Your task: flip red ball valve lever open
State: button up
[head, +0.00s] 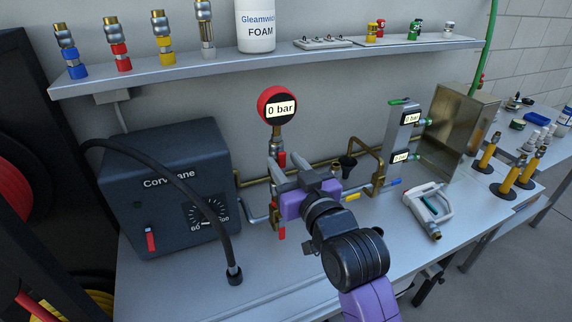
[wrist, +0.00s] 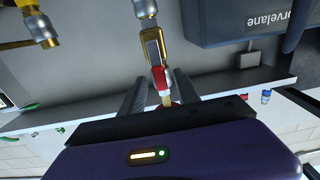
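Below the round red gauge (head: 277,106) reading 0 bar, a red piece (head: 281,158) shows on the upright brass fitting; I cannot tell if it is the valve lever. A second red lever-like piece (head: 282,232) hangs lower, left of my gripper. My purple gripper (head: 289,164) is open in front of the pipework, its two grey fingers apart and pointing toward the fitting. In the wrist view, a metal and red fitting (wrist: 159,76) lies between the spread fingers (wrist: 157,90). Contact with either finger is not clear. The body of my gripper hides part of the pipes.
A shelf (head: 270,62) with fittings runs above.

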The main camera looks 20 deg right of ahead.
jog(key=s+d+b, duration=0.1)
jog(key=s, duration=0.6)
jog(key=shift+s+b, duration=0.4)
jog(key=shift+d+r, duration=0.1)
